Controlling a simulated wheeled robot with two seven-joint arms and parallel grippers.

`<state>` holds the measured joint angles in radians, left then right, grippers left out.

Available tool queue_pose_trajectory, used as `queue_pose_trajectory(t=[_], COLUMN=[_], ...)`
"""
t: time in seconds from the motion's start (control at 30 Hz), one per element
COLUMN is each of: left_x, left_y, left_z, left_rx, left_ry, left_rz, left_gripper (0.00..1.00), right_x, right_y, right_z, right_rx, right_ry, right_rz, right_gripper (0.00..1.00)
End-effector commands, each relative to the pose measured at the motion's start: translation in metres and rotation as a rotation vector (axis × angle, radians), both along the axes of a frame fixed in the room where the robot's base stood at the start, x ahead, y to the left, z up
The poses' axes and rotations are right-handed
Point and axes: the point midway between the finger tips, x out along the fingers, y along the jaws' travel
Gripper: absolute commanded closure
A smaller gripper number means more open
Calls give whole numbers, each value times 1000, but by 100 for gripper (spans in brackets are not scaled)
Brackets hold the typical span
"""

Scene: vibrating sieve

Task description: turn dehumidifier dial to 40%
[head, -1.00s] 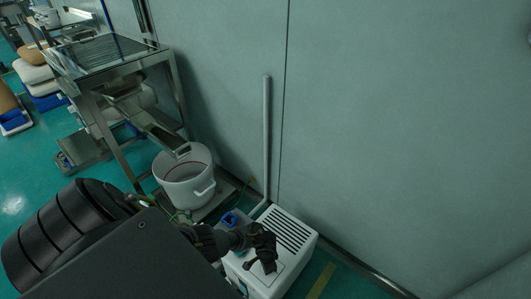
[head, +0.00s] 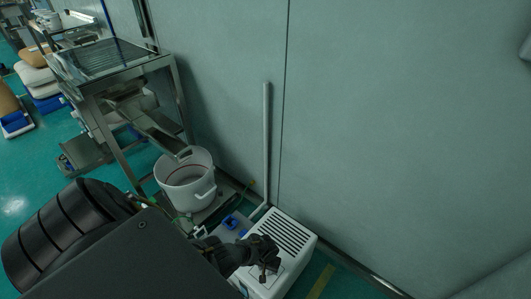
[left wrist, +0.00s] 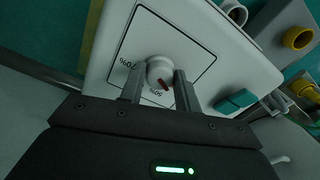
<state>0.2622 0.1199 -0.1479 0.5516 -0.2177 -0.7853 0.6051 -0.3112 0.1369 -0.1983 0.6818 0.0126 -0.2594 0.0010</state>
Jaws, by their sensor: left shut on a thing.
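The white dehumidifier (head: 300,248) stands on the floor against the wall, with a dark slotted grille on its top. My left gripper (left wrist: 159,88) is shut on the dial, with one finger on each side. In the head view my left gripper (head: 266,270) is over the top of the dehumidifier and hides the dial. My right gripper is not in view.
A white bucket (head: 187,188) stands beside the dehumidifier, under the chute of a steel sieve machine (head: 115,65). A grey upright pipe (head: 266,140) runs along the wall behind. Yellow-ringed fittings (left wrist: 299,38) lie near the dehumidifier's edge.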

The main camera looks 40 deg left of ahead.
Motion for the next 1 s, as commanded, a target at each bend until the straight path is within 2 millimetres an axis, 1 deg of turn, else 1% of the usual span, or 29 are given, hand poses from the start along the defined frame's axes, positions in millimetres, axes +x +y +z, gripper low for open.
queue_pose_trajectory(t=[0.3, 0.77, 0.8, 0.93, 1.0], left_x=[1, 1, 1, 1, 1], left_y=[0, 1, 1, 1, 0], left_z=[0, 0, 0, 0, 0], left_rx=[0, 1, 1, 1, 1], left_ry=[-2, -3, -3, -2, -2], left_rz=[84, 95, 95, 94, 94], left_gripper=[90, 90, 62, 46, 46], right_x=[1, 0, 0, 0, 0], right_y=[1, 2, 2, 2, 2], right_z=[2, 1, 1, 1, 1], right_rx=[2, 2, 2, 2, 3], right_ry=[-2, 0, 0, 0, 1], right_rz=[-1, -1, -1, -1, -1], right_gripper=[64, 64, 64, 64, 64])
